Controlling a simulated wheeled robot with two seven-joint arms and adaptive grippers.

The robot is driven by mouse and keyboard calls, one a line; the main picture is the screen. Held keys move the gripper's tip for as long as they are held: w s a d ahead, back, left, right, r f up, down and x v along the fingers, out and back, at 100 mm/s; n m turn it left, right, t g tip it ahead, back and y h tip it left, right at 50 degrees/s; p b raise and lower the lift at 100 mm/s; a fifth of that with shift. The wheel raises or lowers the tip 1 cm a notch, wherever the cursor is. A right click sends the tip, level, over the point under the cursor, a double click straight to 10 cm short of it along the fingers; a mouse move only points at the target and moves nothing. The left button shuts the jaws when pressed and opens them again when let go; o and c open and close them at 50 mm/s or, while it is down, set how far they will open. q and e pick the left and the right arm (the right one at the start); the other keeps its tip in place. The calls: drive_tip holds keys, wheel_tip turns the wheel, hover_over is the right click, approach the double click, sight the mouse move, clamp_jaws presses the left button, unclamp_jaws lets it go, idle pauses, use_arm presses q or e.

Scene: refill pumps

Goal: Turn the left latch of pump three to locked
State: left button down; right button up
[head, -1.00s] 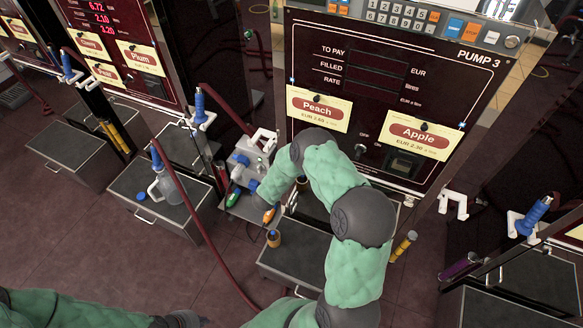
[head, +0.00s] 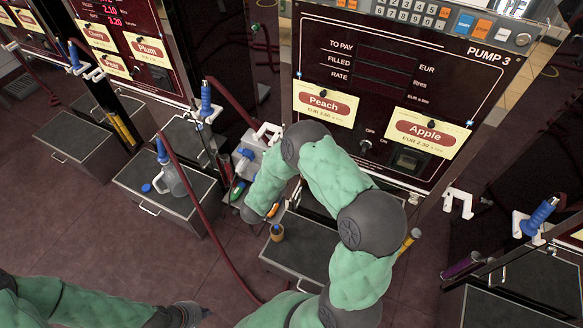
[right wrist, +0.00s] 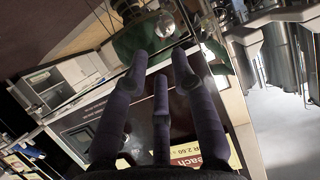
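The pump three panel (head: 385,95) is dark red, with a Peach card (head: 327,104) at left and an Apple card (head: 428,132) at right. I cannot make out its left latch for certain. My right arm reaches up in front of the panel's lower left. My left gripper (head: 192,313) is low at the left, dark and small, over the floor, away from the pump.
A grey box (head: 290,262) stands below pump three, partly behind my right arm. White holders (head: 458,203) stick out right of the panel.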

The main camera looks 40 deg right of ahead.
drive_tip(key=shift+v, duration=1.2)
